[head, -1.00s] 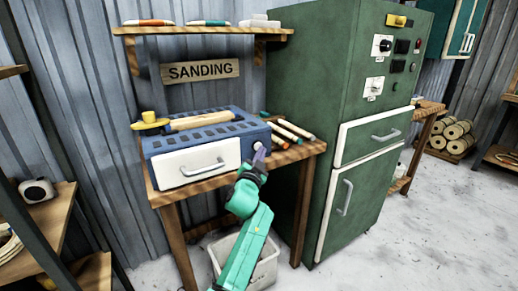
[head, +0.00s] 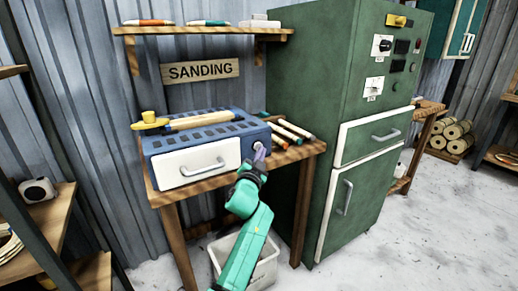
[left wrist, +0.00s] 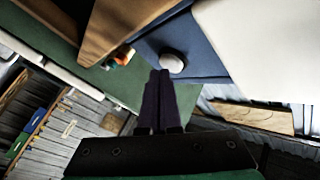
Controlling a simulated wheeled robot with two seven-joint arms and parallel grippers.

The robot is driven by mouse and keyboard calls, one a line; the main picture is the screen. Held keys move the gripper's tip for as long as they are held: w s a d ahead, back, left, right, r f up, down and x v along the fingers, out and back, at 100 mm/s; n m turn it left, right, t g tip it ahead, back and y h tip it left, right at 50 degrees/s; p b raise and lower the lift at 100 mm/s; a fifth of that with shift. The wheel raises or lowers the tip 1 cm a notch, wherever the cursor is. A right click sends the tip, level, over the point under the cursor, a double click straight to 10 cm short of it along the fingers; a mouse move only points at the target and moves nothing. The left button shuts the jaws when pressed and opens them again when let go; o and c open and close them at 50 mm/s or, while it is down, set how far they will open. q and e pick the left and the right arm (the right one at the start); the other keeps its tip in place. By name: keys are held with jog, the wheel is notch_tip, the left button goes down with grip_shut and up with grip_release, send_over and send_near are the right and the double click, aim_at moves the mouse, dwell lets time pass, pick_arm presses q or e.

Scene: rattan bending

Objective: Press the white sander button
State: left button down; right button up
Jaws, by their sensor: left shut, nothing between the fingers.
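The blue sander (head: 205,138) with a white drawer front stands on the wooden table under the SANDING sign. Its round white button (head: 258,146) is on the right of its front face. The button also shows in the left wrist view (left wrist: 172,62), on the blue panel. My left gripper (head: 260,154) is shut and empty, with its fingertips at the button's lower edge in the head view. In the left wrist view the fingertips (left wrist: 160,74) lie just below and beside the button. I cannot tell whether they touch it. My right gripper is not in view.
Several tool handles (head: 290,132) lie on the table (head: 308,150) right of the sander. A green cabinet (head: 335,110) stands close on the right. A white bin (head: 262,272) is under the table. A rod and a yellow knob (head: 149,117) are on top of the sander.

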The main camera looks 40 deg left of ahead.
pick_arm(q)
jog(key=shift+w+a, duration=0.1)
jog(key=shift+a, duration=0.3)
jog(key=shift+d, duration=0.35)
jog(key=s+d, duration=0.2)
jog(key=d, duration=0.3)
jog(key=shift+d, duration=0.4)
jog(key=shift+w+f, duration=0.1)
jog(key=shift+f, duration=0.05)
